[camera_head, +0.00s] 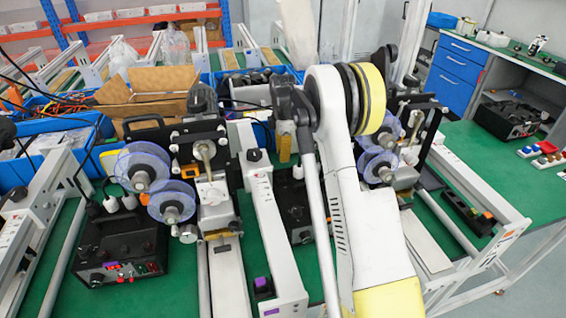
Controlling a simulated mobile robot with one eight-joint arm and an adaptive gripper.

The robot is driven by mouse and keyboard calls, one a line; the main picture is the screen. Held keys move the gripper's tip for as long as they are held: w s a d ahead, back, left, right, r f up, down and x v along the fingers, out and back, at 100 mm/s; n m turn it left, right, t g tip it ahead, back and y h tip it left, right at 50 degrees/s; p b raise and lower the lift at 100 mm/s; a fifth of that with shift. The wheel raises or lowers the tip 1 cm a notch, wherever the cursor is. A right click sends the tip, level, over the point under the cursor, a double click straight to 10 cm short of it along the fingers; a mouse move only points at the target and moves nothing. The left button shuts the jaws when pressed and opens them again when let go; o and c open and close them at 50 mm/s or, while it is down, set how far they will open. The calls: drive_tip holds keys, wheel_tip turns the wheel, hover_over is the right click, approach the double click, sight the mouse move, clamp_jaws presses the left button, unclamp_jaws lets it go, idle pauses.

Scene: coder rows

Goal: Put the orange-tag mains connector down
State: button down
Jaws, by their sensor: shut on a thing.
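My white arm rises from the bottom of the view to a large joint with a yellow ring in the middle. My gripper is not visible, so I cannot see what it holds. A small orange piece (487,215) sits on a black strip (468,214) on the right side of the green bench; I cannot tell whether it is the orange-tag mains connector. Several small coloured pieces (541,150) lie on the green bench at the far right, too small to tell apart.
Coder machines with blue translucent reels (143,168) stand on the green bench, between white rails (272,230). A black control box (120,250) is at the left. An open cardboard box (150,90) and blue crates stand behind. The far-right bench has some bare green surface.

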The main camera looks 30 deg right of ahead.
drive_tip(key=shift+f+b, duration=0.3)
drive_tip(key=shift+f, duration=0.9)
drive_tip(key=shift+f+b, duration=0.35)
drive_tip(key=shift+f, duration=0.25)
drive_tip(key=c, duration=1.4)
unclamp_jaws()
drive_tip(key=shift+o, duration=0.2)
